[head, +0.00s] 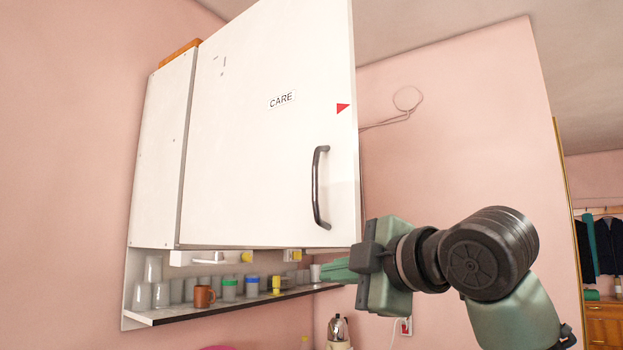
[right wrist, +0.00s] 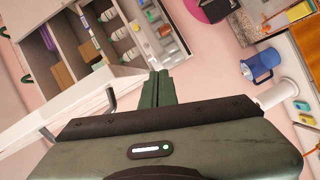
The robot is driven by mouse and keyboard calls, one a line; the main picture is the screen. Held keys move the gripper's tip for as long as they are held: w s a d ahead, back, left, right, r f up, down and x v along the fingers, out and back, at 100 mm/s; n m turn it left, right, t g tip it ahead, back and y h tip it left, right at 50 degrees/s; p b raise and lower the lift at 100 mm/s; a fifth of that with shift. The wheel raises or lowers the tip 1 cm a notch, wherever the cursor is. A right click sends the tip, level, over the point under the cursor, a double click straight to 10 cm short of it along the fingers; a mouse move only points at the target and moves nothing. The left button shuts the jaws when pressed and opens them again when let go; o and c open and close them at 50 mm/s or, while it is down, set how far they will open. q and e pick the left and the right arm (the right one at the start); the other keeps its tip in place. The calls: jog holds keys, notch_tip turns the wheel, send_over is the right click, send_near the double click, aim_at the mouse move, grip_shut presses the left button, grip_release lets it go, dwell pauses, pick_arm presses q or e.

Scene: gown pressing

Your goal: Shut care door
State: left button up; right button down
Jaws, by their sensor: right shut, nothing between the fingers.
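The white care door (head: 262,150), labelled CARE, carries a dark handle (head: 319,188) near its free edge on the right. It also shows in the right wrist view, with the door (right wrist: 60,118) at the left standing open. The cabinet's inside shelves (right wrist: 70,48) are visible past it, with boxes and small items on them. My right gripper (head: 338,269) is shut and empty, just below the door's lower right corner in the head view. Its closed fingers (right wrist: 158,82) point toward the cabinet side in the wrist view. I cannot tell whether they touch the door. My left gripper is not in view.
Below the cabinet, an open shelf (head: 200,312) holds several cups and jars, including a brown mug (head: 204,297). A blue jug (right wrist: 260,65) shows in the wrist view. Open air lies right of the door before the pink wall (head: 470,120).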

aim_at(313, 175)
jog(key=s+a+r+n+y, duration=0.1)
jog(key=s+r+n, duration=0.1)
jog(key=s+r, duration=0.4)
jog(key=s+a+r+n+y, duration=0.15)
jog(key=s+r, duration=0.25)
jog(key=r, duration=0.4)
jog(key=w+d+p+x, duration=0.1)
jog(key=p+x, duration=0.3)
jog(key=x, duration=0.5)
jog(key=shift+n+t+h, duration=0.35)
jog(key=shift+t, duration=0.05)
jog(key=d, duration=0.1)
jog(key=d+p, duration=0.1)
jog(key=w+d+p, duration=0.1)
jog(key=d, duration=0.1)
jog(key=shift+w+r, duration=0.1)
jog(key=shift+r, duration=0.2)
jog(key=shift+a, duration=0.15)
jog(key=shift+a, duration=0.15)
